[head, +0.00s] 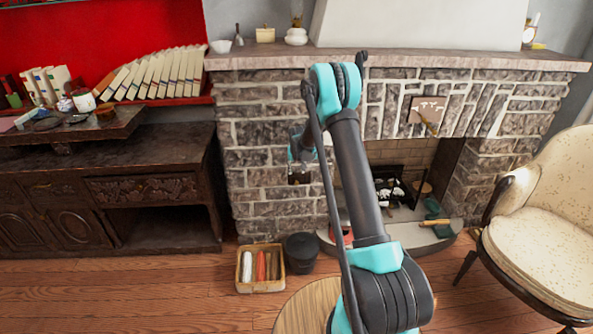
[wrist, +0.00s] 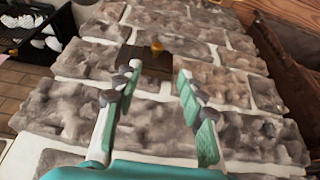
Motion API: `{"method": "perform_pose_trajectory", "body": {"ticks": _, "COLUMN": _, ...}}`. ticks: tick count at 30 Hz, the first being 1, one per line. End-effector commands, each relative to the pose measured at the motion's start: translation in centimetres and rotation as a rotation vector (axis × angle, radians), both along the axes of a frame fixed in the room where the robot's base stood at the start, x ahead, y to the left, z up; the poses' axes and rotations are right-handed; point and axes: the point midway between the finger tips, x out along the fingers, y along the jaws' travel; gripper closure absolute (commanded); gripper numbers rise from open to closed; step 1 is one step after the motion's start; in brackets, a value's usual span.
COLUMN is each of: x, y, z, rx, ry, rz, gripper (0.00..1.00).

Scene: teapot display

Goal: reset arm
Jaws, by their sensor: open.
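My arm (head: 358,175) rises from the bottom of the head view, bends high near the mantel, and comes down on the far side. My gripper (head: 299,176) shows small in front of the stone fireplace front, left of the hearth opening. In the wrist view my gripper (wrist: 158,80) has its two teal and grey fingers spread apart with nothing between them. Beyond the fingertips is the stone wall (wrist: 150,118) with a dark brown square plate (wrist: 145,62) and a small gold piece (wrist: 157,48) on it. I cannot tell the distance to the wall.
A dark carved cabinet (head: 110,195) stands left. A basket (head: 240,285) and a dark bin (head: 300,253) sit on the floor beside a round wooden top (head: 295,312). A cream armchair (head: 550,205) is at right. The mantel (head: 450,60) runs behind my raised elbow.

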Motion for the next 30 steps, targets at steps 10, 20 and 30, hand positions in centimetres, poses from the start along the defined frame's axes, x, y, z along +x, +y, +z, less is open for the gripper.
{"method": "perform_pose_trajectory", "body": {"ticks": 10, "x": -4.3, "y": -1.6, "z": 5.4, "rx": 0.0, "ry": 0.003, "rz": -0.001, "gripper": 0.6}}
{"method": "perform_pose_trajectory", "body": {"ticks": 20, "x": -14.4, "y": -4.3, "z": 13.3, "rx": 0.0, "ry": 0.008, "rz": -0.002, "gripper": 0.6}}
{"method": "perform_pose_trajectory", "body": {"ticks": 30, "x": -26.7, "y": -6.6, "z": 18.0, "rx": 0.001, "ry": 0.014, "rz": -0.003, "gripper": 0.6}}
